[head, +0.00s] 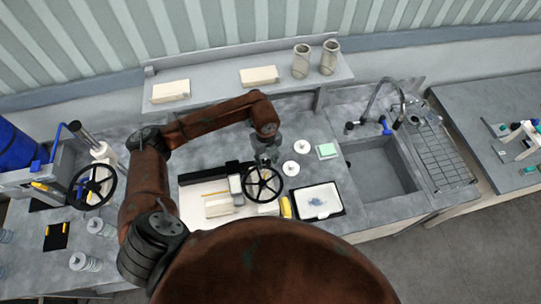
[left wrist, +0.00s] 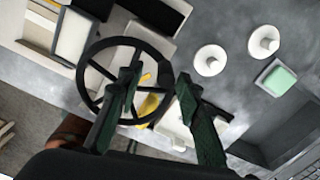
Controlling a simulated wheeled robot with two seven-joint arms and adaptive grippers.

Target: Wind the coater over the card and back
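The coater is a pale flat bed (head: 190,195) on the grey bench, with a black bar along its back. A black spoked handwheel (head: 263,170) is at its right side; it also shows in the left wrist view (left wrist: 84,88). A light block sits on the bed left of the wheel, and cream pieces (head: 218,207) lie there; I cannot tell which is the card. My left gripper (head: 267,156) is just above the wheel's far edge. In the left wrist view its fingers (left wrist: 158,75) are apart, one overlapping the wheel rim. Contact is unclear. My right gripper is out of view.
Two white round pieces (head: 291,168) and a green-topped square (head: 326,151) lie right of the wheel. Another machine with a handwheel (head: 92,186) stands at left. A shelf (head: 215,84) runs behind.

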